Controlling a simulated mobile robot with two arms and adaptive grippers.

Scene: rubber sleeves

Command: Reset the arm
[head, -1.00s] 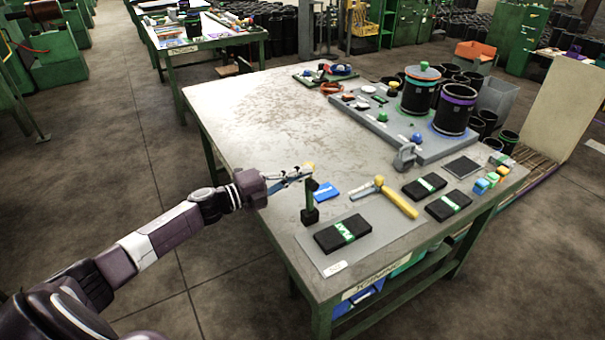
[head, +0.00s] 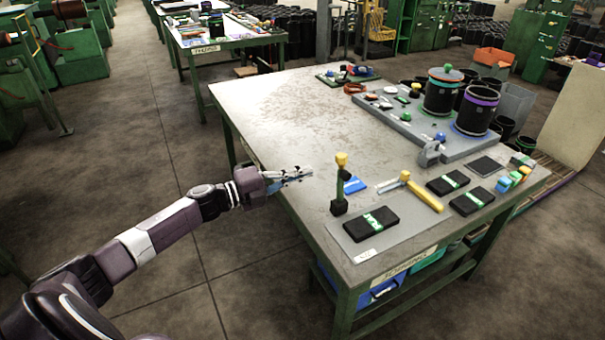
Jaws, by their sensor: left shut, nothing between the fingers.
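My left arm comes in from the lower left, and my left gripper (head: 291,175) is at the near left edge of the workbench (head: 262,105). It is shut and holds nothing. It is left of a small dark green stand with a yellow top (head: 341,182) and apart from it. My right gripper is not in view.
On the near part of the bench are a blue card (head: 355,185), a black labelled pad (head: 371,223) and a yellow-handled tool (head: 424,196). A grey board (head: 395,129) with black cylinders (head: 443,92) lies farther back. The bench's left middle is clear.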

